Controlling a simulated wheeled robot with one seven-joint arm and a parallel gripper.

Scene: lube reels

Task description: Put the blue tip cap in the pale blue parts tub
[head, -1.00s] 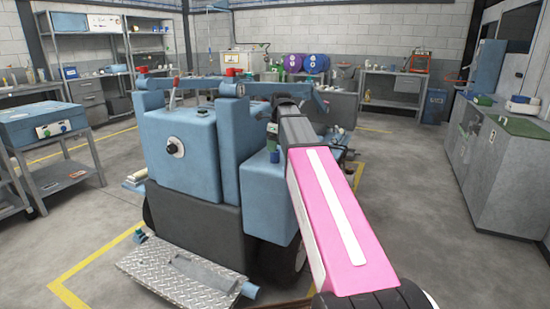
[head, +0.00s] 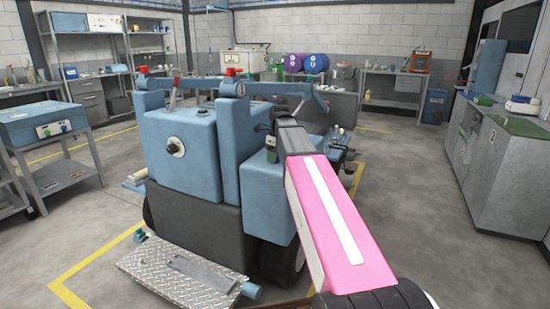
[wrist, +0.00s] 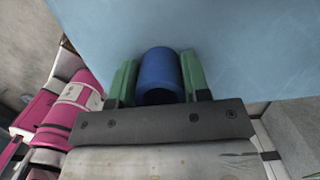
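My gripper (wrist: 160,78) has two green fingers, one on each side of the blue tip cap (wrist: 159,70) in the wrist view. The fingers appear shut on the cap, which is a short dark blue cylinder with its dark end towards the palm. A flat light blue surface (wrist: 240,50) lies behind it; whether the cap touches that surface I cannot tell. In the head view my gripper (head: 271,146) is small, beside the right blue block of the machine (head: 180,150). I cannot make out the pale blue parts tub in either view.
A diamond-plate step (head: 185,270) sticks out in front of the machine. A blue-topped cart (head: 45,125) stands at the left and a grey cabinet (head: 500,170) at the right. The floor right of the machine (head: 420,200) is clear.

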